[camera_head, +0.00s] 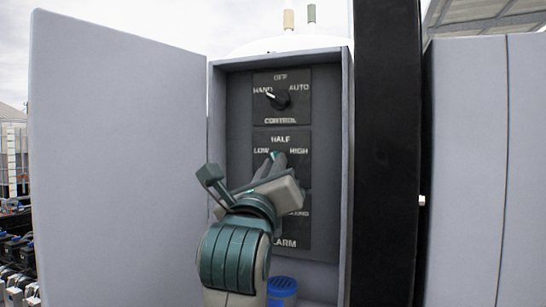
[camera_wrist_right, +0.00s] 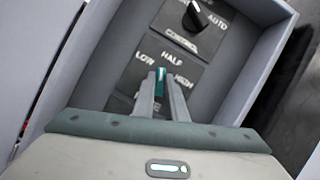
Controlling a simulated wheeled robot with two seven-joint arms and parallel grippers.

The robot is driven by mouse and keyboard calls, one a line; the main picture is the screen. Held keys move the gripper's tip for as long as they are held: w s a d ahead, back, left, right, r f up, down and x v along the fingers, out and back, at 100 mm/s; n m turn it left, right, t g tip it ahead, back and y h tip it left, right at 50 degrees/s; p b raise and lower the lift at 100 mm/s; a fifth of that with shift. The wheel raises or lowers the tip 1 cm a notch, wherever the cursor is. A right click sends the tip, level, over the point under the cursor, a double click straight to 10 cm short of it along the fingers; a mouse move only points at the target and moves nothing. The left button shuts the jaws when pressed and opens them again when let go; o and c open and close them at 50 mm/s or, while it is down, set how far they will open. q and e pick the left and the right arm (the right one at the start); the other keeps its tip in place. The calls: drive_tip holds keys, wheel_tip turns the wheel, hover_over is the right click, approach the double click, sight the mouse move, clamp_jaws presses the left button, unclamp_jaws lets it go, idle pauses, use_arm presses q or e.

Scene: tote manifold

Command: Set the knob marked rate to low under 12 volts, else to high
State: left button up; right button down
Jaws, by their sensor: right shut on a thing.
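The middle plate (camera_head: 302,161) in the open cabinet reads LOW, HALF and HIGH. Its name below the knob is mostly covered by my right gripper. The knob (camera_wrist_right: 160,79) on this plate is teal with a pale mark at its upper end. My right gripper (camera_head: 273,164) is shut on this knob, one finger on each side, as the right wrist view also shows. The knob's mark appears to point between LOW and HALF, though the exact setting is hard to tell. No voltage reading shows in either view. My left gripper is out of view.
Above is the CONTROL knob (camera_head: 279,98), black, pointing toward HAND. Below is an ALARM plate (camera_head: 298,229), partly hidden by my right arm. The cabinet door (camera_head: 115,150) stands open at the left. A black post (camera_head: 386,150) stands right of the cabinet. A blue-topped object (camera_head: 283,286) sits low inside.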

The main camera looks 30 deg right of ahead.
drive_tip(key=shift+s+d+r+n+t+y+p, duration=0.1)
drive_tip(key=shift+n+y+p, duration=0.65)
drive_tip(key=shift+n+p, duration=0.85)
drive_tip(key=shift+a+r+n+t+y+p, duration=0.1)
drive_tip(key=shift+n+y+p, duration=0.7)
drive_tip(key=shift+n+p, duration=0.75)
drive_tip(key=shift+s+d+n+t+y+p, duration=0.1)
drive_tip(key=shift+n+y+p, duration=0.65)
drive_tip(key=shift+n+p, duration=0.85)
drive_tip(key=shift+w+n, duration=0.1)
drive_tip(key=shift+n, duration=0.15)
drive_tip(key=c, duration=1.8)
unclamp_jaws()
drive_tip(key=shift+f, duration=0.15)
